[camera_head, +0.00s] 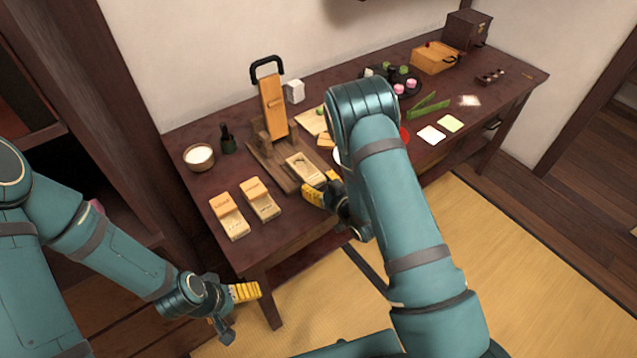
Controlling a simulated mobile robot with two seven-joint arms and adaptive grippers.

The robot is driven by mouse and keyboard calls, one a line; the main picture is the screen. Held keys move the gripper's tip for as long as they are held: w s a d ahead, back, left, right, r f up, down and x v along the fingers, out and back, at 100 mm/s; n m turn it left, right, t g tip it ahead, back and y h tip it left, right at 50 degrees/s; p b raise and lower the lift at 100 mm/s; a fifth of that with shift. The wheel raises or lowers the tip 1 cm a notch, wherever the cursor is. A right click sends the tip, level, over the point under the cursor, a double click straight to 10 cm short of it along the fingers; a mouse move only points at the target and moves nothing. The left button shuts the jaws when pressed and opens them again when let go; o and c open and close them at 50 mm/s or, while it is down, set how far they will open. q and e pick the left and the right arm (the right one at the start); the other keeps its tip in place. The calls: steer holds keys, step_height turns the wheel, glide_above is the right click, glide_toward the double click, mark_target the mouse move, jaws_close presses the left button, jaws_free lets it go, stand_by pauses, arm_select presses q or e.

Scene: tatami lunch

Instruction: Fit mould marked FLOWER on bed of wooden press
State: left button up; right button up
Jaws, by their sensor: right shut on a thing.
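The wooden press (273,108) stands at the back left of the table, its lever with a black handle raised. Its dark wooden bed (268,168) stretches towards the table's front edge. A pale wooden mould (303,168) with a hollow in its top is at the right side of the bed; any mark on it is too small to read. My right gripper (321,190), with yellow fingers, is shut on the near end of this mould. I cannot tell whether the mould rests on the bed. My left gripper (245,292) is low in front of the table, away from everything.
My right arm hides part of the table's middle.

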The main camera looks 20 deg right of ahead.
steer(key=shift+f, duration=0.4)
steer(key=o, duration=1)
steer(key=shift+o, duration=0.2)
steer(key=v, duration=1.2)
